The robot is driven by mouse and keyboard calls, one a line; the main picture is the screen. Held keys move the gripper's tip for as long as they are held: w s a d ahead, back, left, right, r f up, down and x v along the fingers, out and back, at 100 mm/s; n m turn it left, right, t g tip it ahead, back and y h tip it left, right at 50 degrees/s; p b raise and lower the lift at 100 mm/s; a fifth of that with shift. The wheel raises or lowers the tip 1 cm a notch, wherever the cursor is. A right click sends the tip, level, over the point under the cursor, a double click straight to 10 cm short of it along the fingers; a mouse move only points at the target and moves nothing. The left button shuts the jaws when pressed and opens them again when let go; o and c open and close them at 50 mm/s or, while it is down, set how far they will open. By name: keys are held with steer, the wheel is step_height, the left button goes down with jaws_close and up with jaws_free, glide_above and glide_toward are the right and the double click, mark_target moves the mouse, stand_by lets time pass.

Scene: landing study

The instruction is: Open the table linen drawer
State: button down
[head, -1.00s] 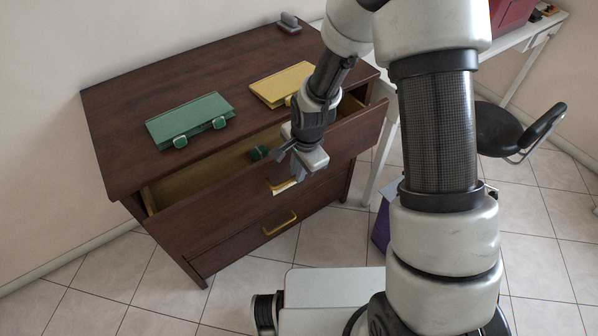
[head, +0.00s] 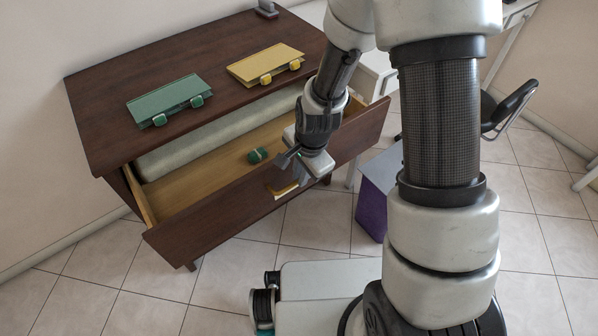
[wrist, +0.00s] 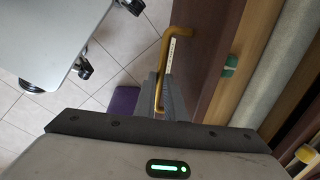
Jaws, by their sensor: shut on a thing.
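The dark wooden dresser's upper drawer (head: 215,215) stands well open, and its pale wood inside shows. I cannot read its label. Its yellow handle (head: 284,191) is on the middle of the front, partly hidden by my gripper (head: 300,176). In the wrist view my gripper's fingers (wrist: 162,95) are shut on the handle (wrist: 167,60), with a pale label strip beside it on the drawer front (wrist: 205,55). A small green object (head: 257,155) lies in the drawer and also shows in the wrist view (wrist: 231,62). A long pale bundle (head: 215,134) lies along the drawer's back.
A green folder-like item (head: 167,98) and a yellow one (head: 265,62) lie on the dresser top (head: 130,75). A purple box (head: 372,210) stands on the floor to the right. A black chair (head: 510,105) is farther right.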

steer(key=c, duration=1.8)
jaws_free()
steer(key=s+r+p, duration=0.1)
steer(key=r, duration=0.4)
steer(key=s+d+r+p, duration=0.1)
steer(key=r+p, duration=0.1)
steer(key=r, duration=0.4)
steer(key=d+r+p, duration=0.1)
steer(key=r, duration=0.5)
steer(key=shift+s, duration=0.4)
steer(key=s+d+r+n+t, duration=0.1)
steer(key=s+d+r+n, duration=0.25)
steer(key=r, duration=0.25)
steer(key=s+d+r+n+t+h, duration=0.1)
steer(key=s+d+r+n+t, duration=0.2)
steer(key=r, duration=0.4)
steer(key=s+d+r+n, duration=0.3)
steer(key=s+r+n, duration=0.2)
steer(key=r, duration=0.1)
steer(key=r+p, duration=1.6)
steer(key=p, duration=0.1)
steer(key=shift+s+a+r, duration=0.15)
steer(key=shift+s+r, duration=0.05)
steer(key=shift+r, duration=0.1)
